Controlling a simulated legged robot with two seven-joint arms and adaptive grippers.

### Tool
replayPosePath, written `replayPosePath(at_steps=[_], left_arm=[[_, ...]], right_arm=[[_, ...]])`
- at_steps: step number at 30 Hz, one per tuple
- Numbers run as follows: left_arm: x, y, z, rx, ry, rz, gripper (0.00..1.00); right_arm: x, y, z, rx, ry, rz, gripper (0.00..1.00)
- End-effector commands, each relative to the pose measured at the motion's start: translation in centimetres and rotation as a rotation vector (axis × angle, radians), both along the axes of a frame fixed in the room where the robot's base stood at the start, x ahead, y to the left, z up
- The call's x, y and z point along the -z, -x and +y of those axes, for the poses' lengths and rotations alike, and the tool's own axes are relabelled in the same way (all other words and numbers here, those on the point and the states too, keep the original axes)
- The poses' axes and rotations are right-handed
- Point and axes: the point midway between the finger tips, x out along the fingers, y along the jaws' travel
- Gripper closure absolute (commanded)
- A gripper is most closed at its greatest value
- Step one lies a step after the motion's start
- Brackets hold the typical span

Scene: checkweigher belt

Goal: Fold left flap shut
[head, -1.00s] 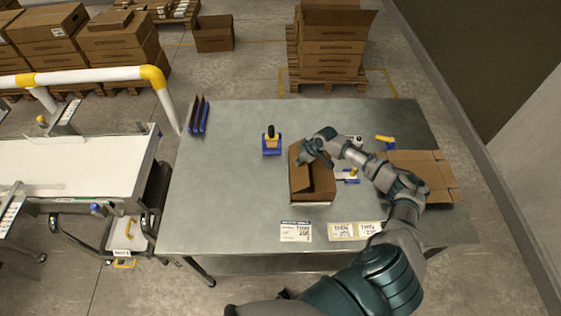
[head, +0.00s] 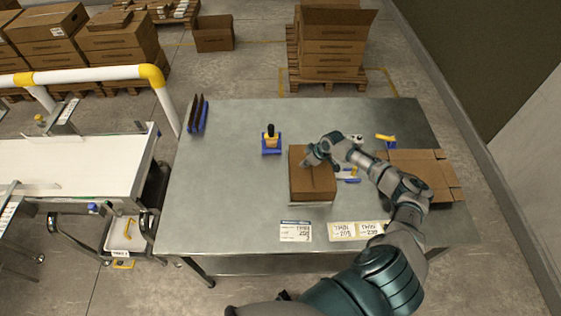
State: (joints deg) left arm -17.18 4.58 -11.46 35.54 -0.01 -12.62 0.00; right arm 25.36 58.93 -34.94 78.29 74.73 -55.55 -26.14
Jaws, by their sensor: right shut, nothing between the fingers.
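A brown cardboard box (head: 314,185) stands on the steel table in the head view, a little right of the table's middle. Its top now looks flat and covered, with the left flap (head: 302,178) lying down over the opening. My right gripper (head: 311,162) is shut and empty. It is at the far part of the box top, over or touching the flaps; I cannot tell which. The hand hides part of the box's far right corner. My left gripper is not in view.
The steel table (head: 235,215) has free room at left. A blue-based stamp-like tool (head: 271,142) stands left of the box. Flat cardboard (head: 425,172) lies at right. Labels (head: 296,232) lie near the front edge. A conveyor (head: 70,165) stands at far left.

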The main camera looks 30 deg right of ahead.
Motion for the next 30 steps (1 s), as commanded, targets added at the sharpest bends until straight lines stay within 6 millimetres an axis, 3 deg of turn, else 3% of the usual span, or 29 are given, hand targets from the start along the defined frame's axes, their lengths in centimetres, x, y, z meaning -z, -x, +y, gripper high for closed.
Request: replayPosePath(at_steps=[30], left_arm=[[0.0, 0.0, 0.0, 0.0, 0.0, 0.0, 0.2]], right_arm=[[1.3, 0.9, -0.7, -0.002, 0.003, 0.019, 1.0]])
